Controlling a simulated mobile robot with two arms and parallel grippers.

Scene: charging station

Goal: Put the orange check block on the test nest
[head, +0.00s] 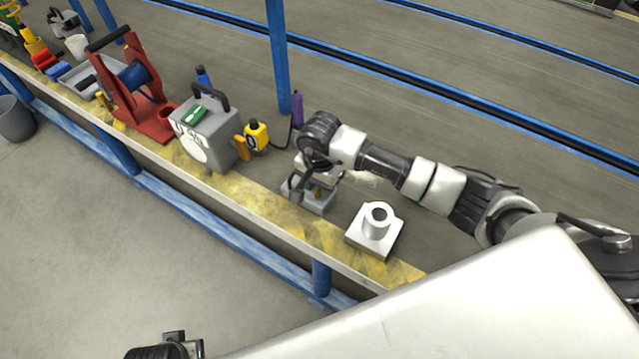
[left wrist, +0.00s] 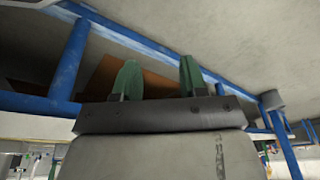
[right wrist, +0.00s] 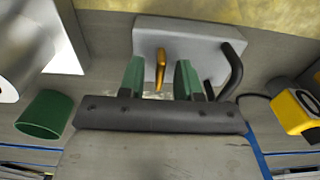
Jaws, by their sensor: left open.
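The orange check block (right wrist: 160,68) shows as a narrow upright orange piece at the grey test nest (right wrist: 205,45), which has a black curved handle. I cannot tell how it is seated. My right gripper (right wrist: 160,80) is over the nest, its green fingers on either side of the orange piece with gaps showing, so it looks open. In the head view my right gripper (head: 314,185) partly hides the nest (head: 312,204). My left gripper (left wrist: 160,78) is open and empty, away from the bench top, under blue rails.
A white block with a round collar (head: 375,225) stands right of the nest. To the left are a yellow device (head: 256,136), a small amber piece (head: 242,147), a grey handled box (head: 205,135) and a red reel (head: 135,85). A green cylinder (right wrist: 45,115) lies near the nest.

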